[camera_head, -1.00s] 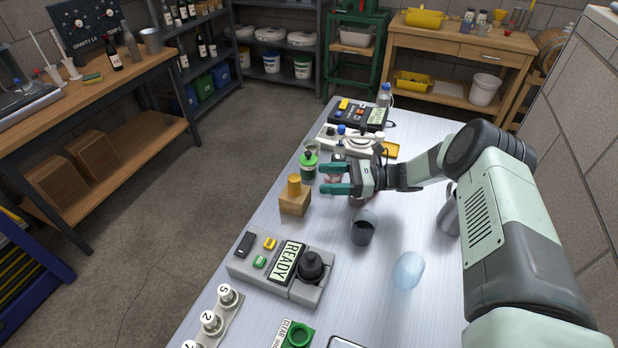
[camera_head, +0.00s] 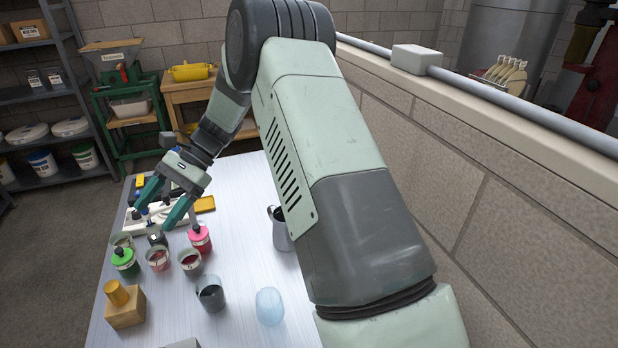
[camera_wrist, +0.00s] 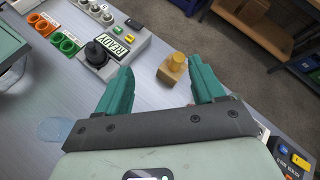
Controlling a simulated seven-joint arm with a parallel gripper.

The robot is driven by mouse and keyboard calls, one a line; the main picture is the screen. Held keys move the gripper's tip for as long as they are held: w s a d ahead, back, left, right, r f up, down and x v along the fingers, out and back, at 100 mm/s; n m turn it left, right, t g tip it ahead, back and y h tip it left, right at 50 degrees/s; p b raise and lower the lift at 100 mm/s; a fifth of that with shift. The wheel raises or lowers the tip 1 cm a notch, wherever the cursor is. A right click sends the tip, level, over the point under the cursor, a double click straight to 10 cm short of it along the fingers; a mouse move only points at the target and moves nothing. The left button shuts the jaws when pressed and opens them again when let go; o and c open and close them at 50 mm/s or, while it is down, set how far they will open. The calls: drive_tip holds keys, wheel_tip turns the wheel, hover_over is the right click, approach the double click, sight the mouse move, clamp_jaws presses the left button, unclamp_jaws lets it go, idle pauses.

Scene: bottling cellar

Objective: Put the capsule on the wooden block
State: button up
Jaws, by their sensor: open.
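The capsule, a short gold cylinder (camera_head: 116,292), stands upright on top of the wooden block (camera_head: 126,314) at the near left of the table. In the wrist view the capsule (camera_wrist: 177,60) and the block (camera_wrist: 171,76) appear beyond and between my fingertips. My gripper (camera_head: 152,216) is open and empty, raised above the far part of the table. Its teal fingers (camera_wrist: 160,78) are apart in the wrist view, and neither touches the capsule or block.
A green-capped jar (camera_head: 125,265), a pink-capped bottle (camera_head: 200,241) and small cups (camera_head: 158,261) stand below my gripper. A dark glass (camera_head: 210,297), a pale blue clear object (camera_head: 270,307) and a metal jug (camera_head: 281,232) stand to the right. A stone wall (camera_head: 520,230) bounds the right side.

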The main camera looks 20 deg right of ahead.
drive_tip(key=s+d+r+n+t+h, duration=0.35)
drive_tip(key=s+d+r, duration=0.25)
drive_tip(key=r, duration=0.4)
drive_tip(key=s+d+r+n+t+h, duration=0.2)
drive_tip(key=s+d+r+t+h, duration=0.1)
drive_tip(key=s+d, duration=0.4)
drive_tip(key=s+d+r+n+t+h, duration=0.2)
drive_tip(key=s+d+r+t, duration=0.3)
drive_tip(key=s, duration=0.9)
drive_tip(key=d+r+h, duration=0.1)
drive_tip(key=d, duration=0.2)
drive_tip(key=shift+d+r, duration=0.15)
drive_tip(key=shift+r, duration=0.05)
